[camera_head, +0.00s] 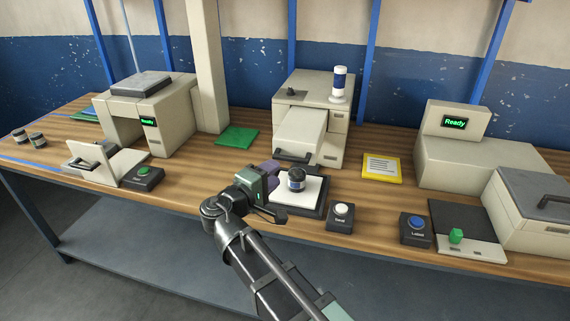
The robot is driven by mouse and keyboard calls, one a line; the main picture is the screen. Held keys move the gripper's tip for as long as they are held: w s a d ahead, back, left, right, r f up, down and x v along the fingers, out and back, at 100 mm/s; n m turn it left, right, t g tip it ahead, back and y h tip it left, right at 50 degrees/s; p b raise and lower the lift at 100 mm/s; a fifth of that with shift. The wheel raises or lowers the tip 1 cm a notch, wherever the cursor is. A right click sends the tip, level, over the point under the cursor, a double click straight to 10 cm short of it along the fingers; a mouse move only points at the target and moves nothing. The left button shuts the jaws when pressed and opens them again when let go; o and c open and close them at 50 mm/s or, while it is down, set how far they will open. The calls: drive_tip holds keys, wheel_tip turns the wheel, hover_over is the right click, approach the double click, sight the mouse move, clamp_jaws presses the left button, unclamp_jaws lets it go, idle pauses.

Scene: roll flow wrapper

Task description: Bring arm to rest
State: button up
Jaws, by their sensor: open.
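My gripper (269,182) is open at the front middle of the bench, just above and left of a white-topped pad (313,190) on a dark base. A small dark-and-white cylinder (296,179) stands upright on this pad, right beside the gripper. Whether the fingers touch it cannot be told from this view. My arm reaches up to the gripper from the bottom of the picture.
Machines stand along the wooden bench (385,212), including a middle one with a drawer (302,132). Button boxes with a green (144,172), white (340,214) and blue button (416,226) line the front. Two small cylinders (36,139) (19,135) stand far left.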

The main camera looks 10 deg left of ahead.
drive_tip(key=v, duration=0.3)
drive_tip(key=s+d+f+m+g+y+p, duration=0.25)
drive_tip(key=s+d+f+m+g, duration=0.25)
drive_tip(key=d+f+g, duration=0.65)
drive_tip(key=s+d+m+g+y+p, duration=0.3)
drive_tip(key=d+m+y, duration=0.3)
drive_tip(key=d, duration=1.4)
drive_tip(key=shift+s+d+m+g, duration=0.25)
drive_tip(key=shift+s+m+g, duration=0.15)
drive_tip(key=shift+m+g, duration=0.25)
